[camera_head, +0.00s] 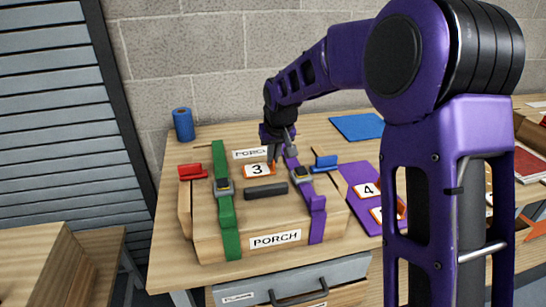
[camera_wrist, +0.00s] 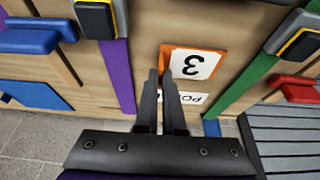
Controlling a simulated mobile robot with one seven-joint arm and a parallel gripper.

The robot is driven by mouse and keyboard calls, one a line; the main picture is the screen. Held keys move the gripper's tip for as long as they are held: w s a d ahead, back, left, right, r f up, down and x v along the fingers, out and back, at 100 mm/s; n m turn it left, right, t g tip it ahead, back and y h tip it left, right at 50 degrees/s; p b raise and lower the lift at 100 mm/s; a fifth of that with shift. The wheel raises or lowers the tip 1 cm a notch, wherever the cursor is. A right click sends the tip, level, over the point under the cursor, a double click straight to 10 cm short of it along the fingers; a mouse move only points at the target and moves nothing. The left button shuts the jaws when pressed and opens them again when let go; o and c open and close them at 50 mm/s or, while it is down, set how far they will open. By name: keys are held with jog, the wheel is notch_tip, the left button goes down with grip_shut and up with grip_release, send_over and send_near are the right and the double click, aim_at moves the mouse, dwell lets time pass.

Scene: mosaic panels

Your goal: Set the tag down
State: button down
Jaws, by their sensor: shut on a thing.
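The tag (camera_head: 257,170) is a white plate with a black 3 and an orange edge. It is over the top of a wooden box (camera_head: 210,239), in front of the rear PORCH label (camera_head: 250,154). My gripper (camera_head: 272,160) reaches down at the tag's right end. In the wrist view, the tag (camera_wrist: 194,64) shows upside down, and my gripper (camera_wrist: 160,72) has its dark fingers close together, shut on the tag's orange end. The fingers hide part of that end. I cannot tell whether the tag touches the lid.
A green strap (camera_head: 228,216) and a purple strap (camera_head: 317,217) cross the box, with a black handle (camera_head: 265,191) between them. A purple mat (camera_head: 357,178) with more tags, including a 4 (camera_head: 367,190), lies to the right. A blue roll (camera_head: 183,124) stands behind.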

jog(key=shift+f, duration=0.2)
jog(key=c, duration=1)
grip_release()
jog(key=shift+r, duration=0.15)
jog(key=shift+r, duration=0.25)
jog(key=v, duration=1.1)
jog(key=shift+s+d+r+p, duration=0.1)
jog(key=shift+s+r+p, duration=0.2)
